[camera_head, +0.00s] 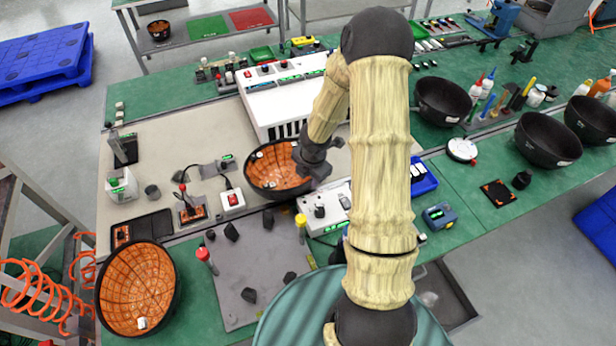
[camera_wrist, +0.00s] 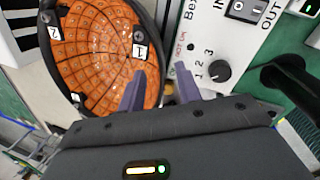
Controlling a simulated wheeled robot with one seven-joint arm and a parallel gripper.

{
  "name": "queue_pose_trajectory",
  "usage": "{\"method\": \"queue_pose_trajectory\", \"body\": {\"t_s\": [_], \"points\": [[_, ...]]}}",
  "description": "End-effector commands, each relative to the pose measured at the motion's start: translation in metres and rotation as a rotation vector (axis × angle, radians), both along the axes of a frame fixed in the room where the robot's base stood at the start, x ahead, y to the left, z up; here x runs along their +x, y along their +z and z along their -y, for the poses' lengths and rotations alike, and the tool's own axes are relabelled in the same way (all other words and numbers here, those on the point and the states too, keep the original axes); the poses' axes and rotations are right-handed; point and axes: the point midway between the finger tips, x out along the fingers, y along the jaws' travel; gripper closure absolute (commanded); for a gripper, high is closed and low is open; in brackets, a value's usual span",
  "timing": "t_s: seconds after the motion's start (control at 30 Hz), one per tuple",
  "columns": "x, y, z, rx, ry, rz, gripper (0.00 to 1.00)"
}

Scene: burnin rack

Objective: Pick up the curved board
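A curved board (camera_head: 270,172), an orange bowl-shaped grid with a black rim, lies on the bench in front of the white rack unit. My gripper (camera_head: 308,172) is at its right edge. In the wrist view the curved board (camera_wrist: 95,60) fills the upper left, with small white numbered tags on it. There my gripper (camera_wrist: 162,84) is open, its two fingers apart. The board's right rim appears between the fingertips, one finger over the orange face and the other over a white control box. I cannot tell whether they touch the rim. A second similar board (camera_head: 138,285) lies at the lower left.
The white control box (camera_wrist: 225,50) with a knob and switch stands close to the board's right side. The white rack unit (camera_head: 285,100) stands behind. A grey mat (camera_head: 250,262) with small black pieces lies in front. Black bowls (camera_head: 440,100) stand at right.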

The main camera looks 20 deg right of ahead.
Motion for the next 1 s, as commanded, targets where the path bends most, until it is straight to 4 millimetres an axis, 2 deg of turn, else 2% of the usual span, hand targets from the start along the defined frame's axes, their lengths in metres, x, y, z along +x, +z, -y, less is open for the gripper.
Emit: {"method": "queue_pose_trajectory", "body": {"t_s": [0.03,0.2,0.4,1.0], "points": [[-0.002,0.017,0.001,0.001,-0.003,0.002,0.66],[-0.009,0.049,0.000,0.000,-0.002,0.002,0.66],[-0.015,0.073,0.000,0.001,-0.001,0.001,0.66],[-0.016,0.076,-0.001,0.000,0.000,0.000,0.66]]}}
